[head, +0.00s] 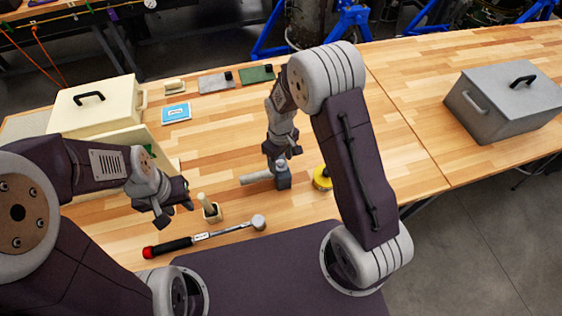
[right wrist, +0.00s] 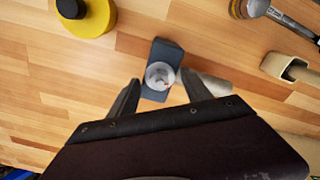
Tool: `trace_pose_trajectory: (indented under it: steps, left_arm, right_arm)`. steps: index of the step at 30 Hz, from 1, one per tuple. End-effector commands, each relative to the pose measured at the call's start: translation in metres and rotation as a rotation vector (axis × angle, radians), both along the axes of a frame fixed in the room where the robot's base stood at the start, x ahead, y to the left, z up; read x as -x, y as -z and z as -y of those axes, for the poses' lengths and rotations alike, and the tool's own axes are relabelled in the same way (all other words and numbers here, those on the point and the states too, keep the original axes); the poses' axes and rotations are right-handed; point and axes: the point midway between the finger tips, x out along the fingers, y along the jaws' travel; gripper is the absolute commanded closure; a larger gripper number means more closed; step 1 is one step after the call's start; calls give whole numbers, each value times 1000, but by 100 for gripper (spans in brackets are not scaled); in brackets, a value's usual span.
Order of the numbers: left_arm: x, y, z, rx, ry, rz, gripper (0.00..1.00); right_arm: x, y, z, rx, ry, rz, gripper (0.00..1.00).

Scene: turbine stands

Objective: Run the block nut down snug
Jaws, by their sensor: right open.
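The block (right wrist: 165,52) is dark grey and stands on the wooden table; in the head view the block (head: 284,181) shows under my right gripper. A round silvery piece (right wrist: 160,75), seemingly the nut, shows on the block's top. How far down it sits, I cannot tell. My right gripper (right wrist: 162,92) is open, pointing down, with its fingers apart on either side of the silvery piece. I cannot tell whether they touch it. In the head view my right gripper (head: 283,158) is above the block. My left gripper (head: 174,208) is open and empty, left of the wooden holder.
A light grey cylinder (head: 257,178) lies beside the block. A yellow disc (head: 321,178) with a black knob is to the right. A cream box (head: 95,105) and grey box (head: 507,100) stand farther out.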

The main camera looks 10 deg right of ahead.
Motion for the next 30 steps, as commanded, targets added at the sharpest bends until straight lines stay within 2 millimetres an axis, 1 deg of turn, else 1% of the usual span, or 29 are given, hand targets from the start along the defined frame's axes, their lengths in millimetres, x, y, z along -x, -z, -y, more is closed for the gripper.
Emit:
trace_pose_trajectory:
  steps: [4,7,21,30]
  left_arm:
    - [0,-1,0,0,0,0,64]
    - [0,-6,0,0,0,0,64]
    - [0,-45,0,0,0,0,64]
    - [0,-43,0,0,0,0,64]
  right_arm:
    - [0,-1,0,0,0,0,43]
    - [0,-6,0,0,0,0,43]
    - [0,-51,0,0,0,0,43]
    - [0,-50,0,0,0,0,43]
